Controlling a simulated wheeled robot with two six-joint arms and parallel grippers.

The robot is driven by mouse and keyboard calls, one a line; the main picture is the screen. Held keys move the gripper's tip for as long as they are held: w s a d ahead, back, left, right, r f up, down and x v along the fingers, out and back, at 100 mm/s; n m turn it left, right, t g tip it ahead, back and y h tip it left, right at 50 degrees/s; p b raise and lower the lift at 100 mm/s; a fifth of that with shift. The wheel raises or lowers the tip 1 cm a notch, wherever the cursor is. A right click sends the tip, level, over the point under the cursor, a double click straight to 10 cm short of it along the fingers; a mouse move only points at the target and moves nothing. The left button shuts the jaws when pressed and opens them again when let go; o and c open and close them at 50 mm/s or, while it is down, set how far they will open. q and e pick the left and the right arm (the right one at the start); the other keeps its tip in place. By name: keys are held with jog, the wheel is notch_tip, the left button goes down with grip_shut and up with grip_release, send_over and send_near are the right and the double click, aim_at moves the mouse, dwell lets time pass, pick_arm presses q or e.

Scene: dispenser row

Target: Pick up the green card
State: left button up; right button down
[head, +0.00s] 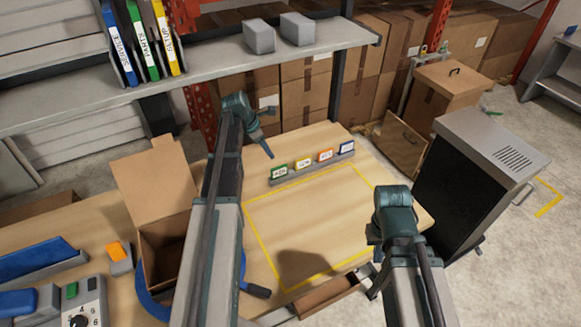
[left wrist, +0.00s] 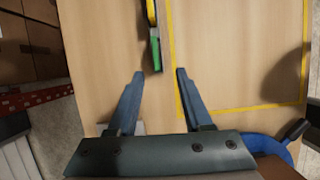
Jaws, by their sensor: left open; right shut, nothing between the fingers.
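The green card (head: 279,171) stands upright at the left end of a grey card holder (head: 291,176) on the wooden table. In the left wrist view the green card (left wrist: 155,52) shows edge-on, just beyond and between the fingertips. My left gripper (head: 269,155) is open above and slightly behind the card. Its two blue fingers also show in the left wrist view (left wrist: 160,73), with nothing between them. My right gripper (head: 374,287) is low at the front right, partly hidden by my arm, shut and empty.
A yellow card (head: 303,163), an orange card (head: 325,155) and a blue card (head: 346,147) share the holder. A yellow-outlined area (head: 310,225) lies clear in front. An open cardboard box (head: 155,185) stands left. A shelf (head: 200,80) crosses behind.

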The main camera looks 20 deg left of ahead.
aim_at(278, 167)
pick_arm(q)
jog(key=b+x, duration=0.2)
jog(key=x, duration=0.1)
jog(key=b+x, duration=0.2)
jog(key=b, duration=0.1)
jog(key=b+x, duration=0.3)
jog(key=shift+w+a+f, duration=0.15)
jog(key=shift+w+f, duration=0.2)
jog(key=b+x, duration=0.5)
jog(key=shift+a+f, duration=0.2)
jog(key=shift+a, duration=0.05)
jog(key=shift+r, duration=0.15)
jog(key=shift+c, duration=0.2)
grip_shut()
